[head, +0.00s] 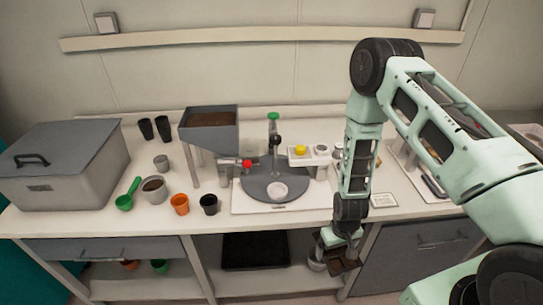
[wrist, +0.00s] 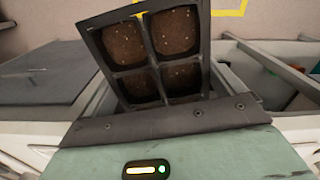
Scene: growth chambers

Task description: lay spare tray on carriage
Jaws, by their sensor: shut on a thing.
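My gripper (head: 343,248) is low at the front edge of the bench, right of centre in the head view. It is shut on a small black tray (head: 346,264), which hangs tilted in front of the lower shelf. In the wrist view the tray (wrist: 151,50) shows four square cells filled with brown soil. Its near edge is at the dark lip of my gripper (wrist: 165,118); the fingertips themselves are hidden. I cannot make out a carriage with certainty in either view.
The bench holds a grey lidded box (head: 65,170), a soil hopper (head: 210,125), a round grey plate (head: 265,188), pots and a green scoop (head: 127,195). A wide black tray (head: 255,250) lies on the shelf below. Yellow floor marking (wrist: 230,12) shows in the wrist view.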

